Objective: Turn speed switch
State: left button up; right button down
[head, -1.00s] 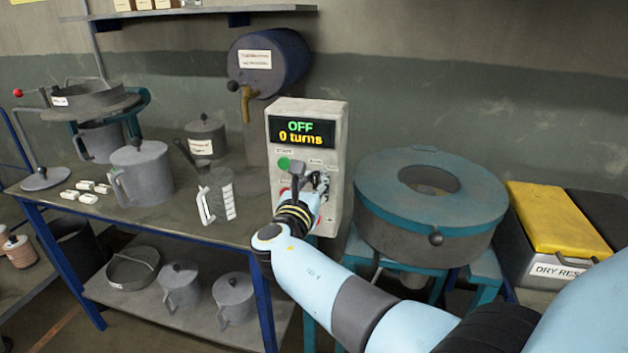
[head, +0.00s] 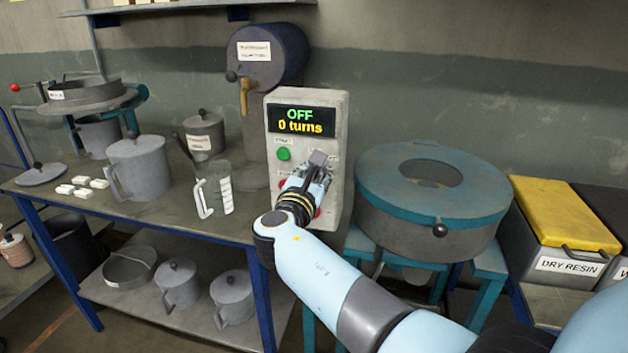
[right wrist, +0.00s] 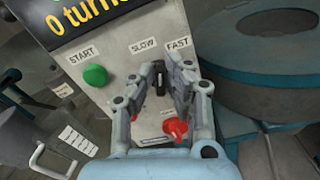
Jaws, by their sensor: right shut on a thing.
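In the right wrist view, my right gripper (right wrist: 160,70) is shut on the dark speed switch (right wrist: 159,84), a finger on each side, below the labels SLOW and FAST. The fingers hide part of the switch, so I cannot tell its exact setting. The green START button (right wrist: 95,75) is to the left. My left gripper is not in view.
A red knob (right wrist: 176,128) sits below the switch, close to my right finger. A clear measuring jug (head: 215,190) stands left of the box. The round teal-topped machine (head: 480,203) is close on the right. A yellow-lidded bin (head: 562,215) stands beyond it.

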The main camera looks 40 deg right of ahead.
aim_at(323, 122)
jog(key=shift+s+d+f+m+b, duration=0.1)
jog(key=shift+m+b, duration=1.2)
jog(key=shift+m, duration=0.1)
jog(key=shift+s+d+f+m+b, duration=0.1)
jog(key=shift+f+m+b, duration=0.05)
jog(key=shift+m+b, duration=1.25)
jog(key=shift+s+d+f+m+b, duration=0.1)
jog(key=shift+m+b, duration=1.15)
jog(key=shift+m, duration=0.15)
jog(key=c, duration=1.4)
grip_release()
jog(key=shift+o, duration=0.2)
notch_tip(323, 122, up, 10)
jog(key=shift+r, duration=0.1)
